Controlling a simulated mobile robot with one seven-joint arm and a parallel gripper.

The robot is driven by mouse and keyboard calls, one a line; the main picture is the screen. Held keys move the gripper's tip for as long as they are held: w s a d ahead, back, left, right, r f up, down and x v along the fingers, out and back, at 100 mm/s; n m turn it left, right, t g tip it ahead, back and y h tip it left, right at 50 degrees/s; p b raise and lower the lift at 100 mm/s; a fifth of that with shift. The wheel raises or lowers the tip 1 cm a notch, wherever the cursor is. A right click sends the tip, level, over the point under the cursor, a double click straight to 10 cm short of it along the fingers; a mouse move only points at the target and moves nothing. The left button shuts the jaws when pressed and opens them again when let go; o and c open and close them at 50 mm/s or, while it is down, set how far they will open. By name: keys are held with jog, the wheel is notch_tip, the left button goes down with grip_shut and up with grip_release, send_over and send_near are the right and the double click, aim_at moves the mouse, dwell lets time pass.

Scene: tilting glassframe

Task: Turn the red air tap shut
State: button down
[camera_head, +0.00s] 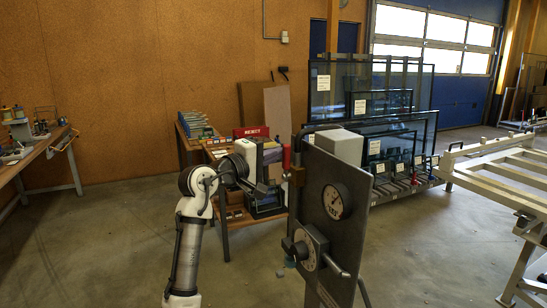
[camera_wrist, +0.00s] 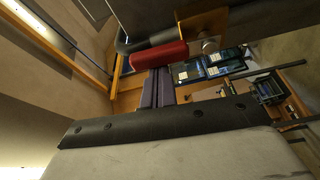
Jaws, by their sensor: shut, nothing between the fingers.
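Whether the fingertips touch the handle cannot be told. In the head view my gripper (camera_head: 262,187) is left of the tap; its fingertips are hard to make out.
A cluttered table (camera_head: 228,155) stands behind my arm. Glass frames and a white rack (camera_head: 500,175) stand right. Floor between is open.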

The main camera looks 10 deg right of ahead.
aim_at(286, 177)
jog(key=s+m+b, duration=0.1)
jog(key=m+h+b, duration=0.1)
jog(key=m+b, duration=0.1)
jog(key=s+m+b, duration=0.1)
jog(key=m+b, duration=0.1)
jog(key=shift+s+d+f+h, duration=0.25)
jog(key=shift+s+f+h, duration=0.05)
jog(key=shift+f, duration=0.05)
jog(key=s+m+g+h+b, duration=0.1)
jog(key=m+b, duration=0.2)
jog(key=m, duration=0.1)
jog(key=s+f+m+g+h+b, duration=0.1)
jog(key=m+b, duration=0.2)
jog(key=s+f+m+g+h+b, duration=0.1)
jog(key=m+b, duration=0.2)
jog(key=m, duration=0.1)
jog(key=shift+s+d+f+m+b, duration=0.2)
jog(key=shift+s+d+m+b, duration=0.05)
jog(key=shift+d+m+b, duration=0.1)
jog(key=shift+s+f, duration=0.1)
jog(key=shift+s+f+b, duration=0.15)
jog(key=shift+f+b, duration=0.15)
jog(key=shift+b, duration=0.3)
jog(key=shift+f, duration=0.2)
